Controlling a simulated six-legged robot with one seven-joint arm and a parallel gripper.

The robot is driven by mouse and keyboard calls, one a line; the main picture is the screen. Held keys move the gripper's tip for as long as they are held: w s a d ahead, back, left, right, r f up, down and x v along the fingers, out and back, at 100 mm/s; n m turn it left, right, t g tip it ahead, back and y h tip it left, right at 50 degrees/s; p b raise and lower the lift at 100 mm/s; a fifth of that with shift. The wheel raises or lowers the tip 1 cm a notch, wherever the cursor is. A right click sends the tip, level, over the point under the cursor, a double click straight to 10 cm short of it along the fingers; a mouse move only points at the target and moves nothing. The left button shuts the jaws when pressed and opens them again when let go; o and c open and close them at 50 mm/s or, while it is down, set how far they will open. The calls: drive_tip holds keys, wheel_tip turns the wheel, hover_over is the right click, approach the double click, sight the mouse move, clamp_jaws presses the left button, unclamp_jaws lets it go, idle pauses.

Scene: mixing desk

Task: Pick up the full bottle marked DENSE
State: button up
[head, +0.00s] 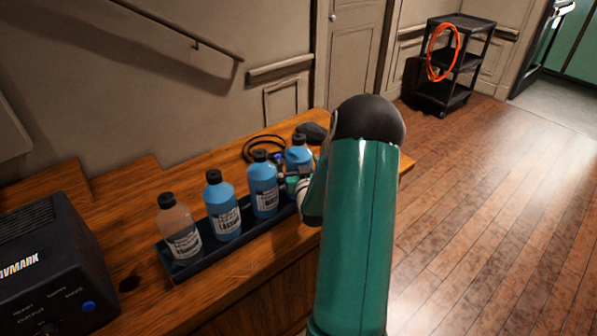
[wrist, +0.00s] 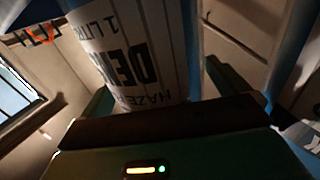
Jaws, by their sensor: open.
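A blue bottle with a black cap (head: 298,154) stands at the right end of the row, partly hidden by my gripper (head: 291,181). In the wrist view a white label reading "1 LITRE", "DEN…" and "HAZE…" faces me on a bottle (wrist: 135,50) close up. It stands between the two green fingers of my open gripper (wrist: 160,92), with a gap visible on the right side. The rest of the word is cut off. The rightmost bottle's label is hidden in the head view.
A dark tray (head: 215,252) on the wooden desk also holds two more blue bottles (head: 222,208) (head: 263,186) and a clear-looking bottle (head: 180,232). A black machine (head: 50,262) stands at left. A black cable (head: 262,143) lies behind the row.

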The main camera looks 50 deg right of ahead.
drive_tip(key=shift+c, duration=0.2)
drive_tip(key=c, duration=1.4)
drive_tip(key=shift+r, duration=0.1)
drive_tip(key=c, duration=0.4)
drive_tip(key=shift+o, duration=0.2)
drive_tip(key=shift+w+r, duration=0.1)
drive_tip(key=shift+r, duration=0.05)
